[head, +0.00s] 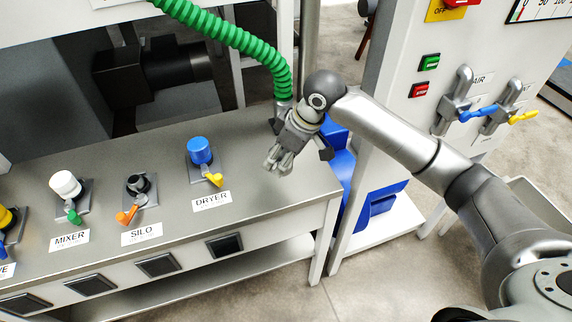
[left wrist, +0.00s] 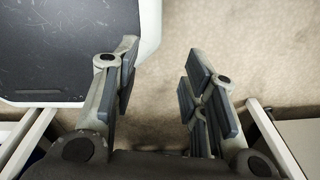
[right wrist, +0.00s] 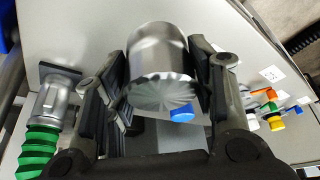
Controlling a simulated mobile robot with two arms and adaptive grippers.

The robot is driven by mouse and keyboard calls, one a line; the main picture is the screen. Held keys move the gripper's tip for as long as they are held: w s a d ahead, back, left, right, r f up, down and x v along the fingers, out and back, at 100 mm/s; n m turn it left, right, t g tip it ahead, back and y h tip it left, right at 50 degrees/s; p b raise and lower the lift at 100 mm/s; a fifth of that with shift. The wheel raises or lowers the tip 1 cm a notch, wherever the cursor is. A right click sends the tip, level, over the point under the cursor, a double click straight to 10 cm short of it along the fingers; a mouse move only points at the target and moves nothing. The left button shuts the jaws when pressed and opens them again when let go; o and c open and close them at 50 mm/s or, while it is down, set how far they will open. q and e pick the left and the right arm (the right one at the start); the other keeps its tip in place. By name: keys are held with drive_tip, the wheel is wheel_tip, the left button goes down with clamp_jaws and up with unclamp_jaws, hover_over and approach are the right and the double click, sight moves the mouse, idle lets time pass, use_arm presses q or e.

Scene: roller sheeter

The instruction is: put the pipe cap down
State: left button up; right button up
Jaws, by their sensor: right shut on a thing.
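The pipe cap (right wrist: 160,62) is a shiny metal cylinder with a ridged end, seen in the right wrist view. My right gripper (right wrist: 163,85) is shut on it, with one finger on each side. In the head view my right gripper (head: 280,158) is over the right end of the grey bench, near the hose end. The cap cannot be told clearly from the fingers there. My left gripper (left wrist: 158,68) is open and empty in the left wrist view, above the floor; it is not in the head view.
The grey bench (head: 130,236) carries blue (head: 200,150), black (head: 138,183) and white (head: 66,184) capped valves. A green hose (head: 235,38) ends in a metal coupling (right wrist: 52,98) beside the right gripper. Blue bins (head: 376,205) stand right of the bench. Bare bench top lies around DRYER.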

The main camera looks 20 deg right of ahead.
drive_tip(key=w+f, duration=0.1)
drive_tip(key=w+d+f, duration=0.1)
drive_tip(key=f, duration=0.1)
drive_tip(key=w+d+f, duration=0.1)
drive_tip(key=w+f, duration=0.1)
drive_tip(key=shift+d+f, duration=0.1)
drive_tip(key=shift+f, duration=0.1)
drive_tip(key=shift+w+d+f+p, duration=0.15)
drive_tip(key=shift+f+p, duration=0.25)
drive_tip(key=shift+f, duration=1.4)
drive_tip(key=shift+f, duration=0.1)
drive_tip(key=o, duration=1.1)
drive_tip(key=v, duration=1.2)
drive_tip(key=shift+w, duration=0.1)
